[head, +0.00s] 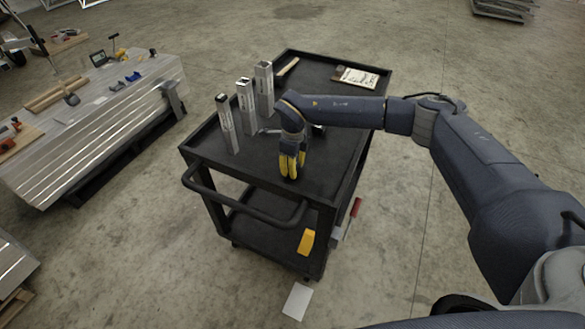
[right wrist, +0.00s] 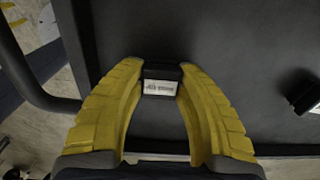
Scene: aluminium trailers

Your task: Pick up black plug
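The black plug (right wrist: 162,72) is a small dark block with a white printed label, seen in the right wrist view between my right gripper's fingertips. My right gripper (right wrist: 162,80) has yellow fingers that close in on both sides of the plug and seem to touch it. In the head view, my right gripper (head: 290,172) points down at the black cart's top (head: 318,165), near its front, with its fingers close together. The plug is hidden there by the fingers. Whether it is lifted off the cart is unclear. My left gripper is not in view.
Three upright aluminium tubes (head: 246,105) stand on the cart left of my gripper. A labelled pad (head: 356,78) and a wooden strip (head: 288,67) lie farther back. Another dark object (right wrist: 303,92) is at the wrist view's right edge. The cart's handle (head: 240,212) is in front.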

